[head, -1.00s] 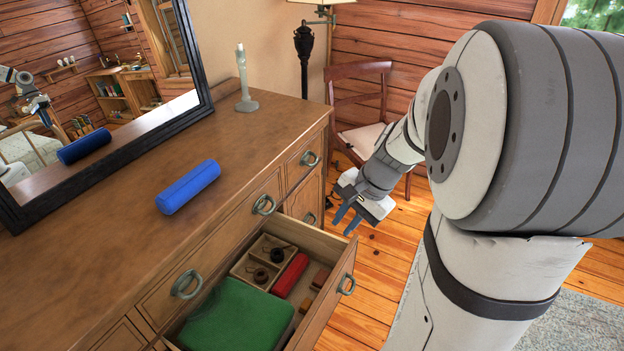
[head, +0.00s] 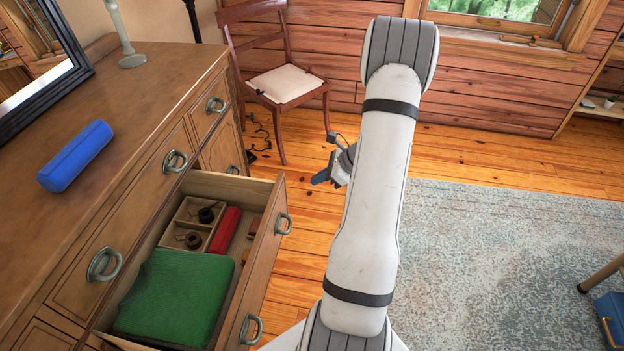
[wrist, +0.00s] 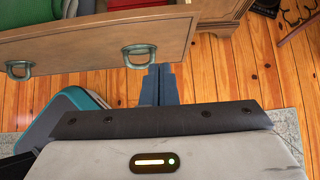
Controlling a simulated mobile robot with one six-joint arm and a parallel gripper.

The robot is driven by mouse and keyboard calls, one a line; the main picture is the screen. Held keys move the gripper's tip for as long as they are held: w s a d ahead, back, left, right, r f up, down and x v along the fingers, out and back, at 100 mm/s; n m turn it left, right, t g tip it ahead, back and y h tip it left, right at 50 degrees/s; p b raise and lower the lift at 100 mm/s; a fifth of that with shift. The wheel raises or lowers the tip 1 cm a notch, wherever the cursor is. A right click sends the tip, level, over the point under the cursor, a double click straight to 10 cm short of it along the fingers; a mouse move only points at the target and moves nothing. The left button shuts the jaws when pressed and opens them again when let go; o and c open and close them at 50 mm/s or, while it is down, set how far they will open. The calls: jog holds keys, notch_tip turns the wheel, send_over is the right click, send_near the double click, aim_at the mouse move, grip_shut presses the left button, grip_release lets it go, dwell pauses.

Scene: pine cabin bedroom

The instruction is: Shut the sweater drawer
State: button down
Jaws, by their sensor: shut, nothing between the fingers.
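The sweater drawer (head: 265,246) is pulled well out of the wooden dresser (head: 150,92). It holds a folded green sweater (head: 178,290), a red roll (head: 225,230) and a divided box (head: 192,222) with small dark items. Its front has two ring handles; the wrist view shows the near one (wrist: 139,56) and the other (wrist: 19,70). My gripper (head: 322,177) is shut and empty, apart from the drawer front, to its right in the head view. In the wrist view my blue fingers (wrist: 160,85) are together, just below the near handle. The arm hides part of the gripper.
A chair (head: 285,85) is beyond the dresser. A rug (head: 490,240) covers the floor at right; bare planks lie beside the drawer.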

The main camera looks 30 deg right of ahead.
aim_at(280, 190)
jog(key=shift+w+a+f, duration=0.9)
jog(key=shift+w+a, duration=0.2)
jog(key=shift+w, duration=0.05)
jog(key=shift+w+a+f, duration=0.9)
jog(key=shift+w+a, duration=0.2)
jog(key=shift+a, duration=0.05)
jog(key=shift+w+a+f, duration=0.9)
jog(key=shift+w+a, duration=0.2)
jog(key=shift+w, duration=0.05)
